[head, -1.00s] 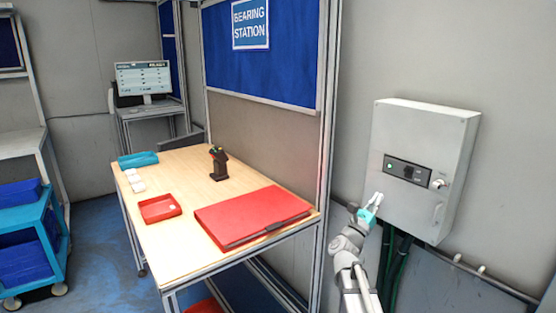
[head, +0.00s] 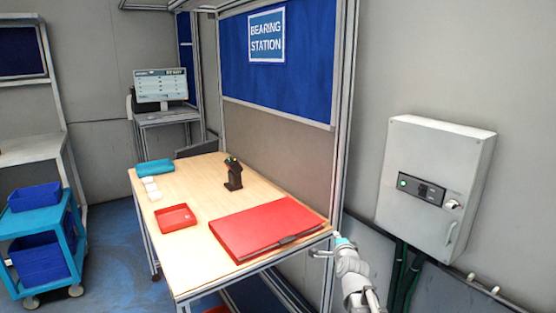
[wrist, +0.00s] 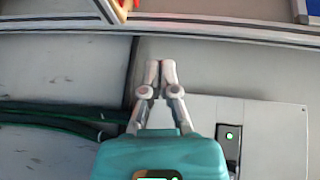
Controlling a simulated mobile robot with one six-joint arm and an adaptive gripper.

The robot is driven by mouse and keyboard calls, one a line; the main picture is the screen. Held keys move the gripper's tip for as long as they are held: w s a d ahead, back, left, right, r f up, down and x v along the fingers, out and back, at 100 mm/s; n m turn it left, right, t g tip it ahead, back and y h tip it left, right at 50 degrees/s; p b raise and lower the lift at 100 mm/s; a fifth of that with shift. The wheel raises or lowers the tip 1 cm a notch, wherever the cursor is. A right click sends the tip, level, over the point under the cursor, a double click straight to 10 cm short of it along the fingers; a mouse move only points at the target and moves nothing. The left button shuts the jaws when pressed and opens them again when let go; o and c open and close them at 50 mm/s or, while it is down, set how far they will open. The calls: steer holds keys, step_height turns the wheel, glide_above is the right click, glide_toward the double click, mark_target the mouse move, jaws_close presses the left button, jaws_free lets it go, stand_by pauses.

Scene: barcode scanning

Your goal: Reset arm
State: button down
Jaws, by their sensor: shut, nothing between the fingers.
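My gripper (head: 319,253) is at the front right corner of the table in the head view, left of the wall control box (head: 435,190). Its fingers are shut and empty; the wrist view shows the two fingertips (wrist: 160,66) together beyond the teal gripper body. The box is grey-white with a dark panel and a lit green button. Part of it also shows at the lower right of the wrist view (wrist: 270,135).
The wooden table (head: 195,255) holds a red binder (head: 265,225), a red tray (head: 176,218), a black scanner holder (head: 233,175), small white items (head: 151,188) and a teal item (head: 155,167). A metal post (head: 343,110) stands close to my arm. Blue bins sit on a cart (head: 68,235).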

steer(key=s+f+n+g+p, duration=0.1)
steer(key=s+f+n+g, duration=0.2)
steer(key=s+n+g, duration=0.2)
steer(key=s+a+f+n+g+p, duration=0.1)
steer(key=s+f+n+g, duration=0.3)
steer(key=s, duration=0.7)
steer(key=s+a+f+n+g+p, duration=0.1)
steer(key=s+f+n+g+p, duration=0.1)
steer(key=s+f+n+g, duration=0.2)
steer(key=s+n+g, duration=0.3)
steer(key=s+n, duration=0.1)
steer(key=shift+s, duration=0.35)
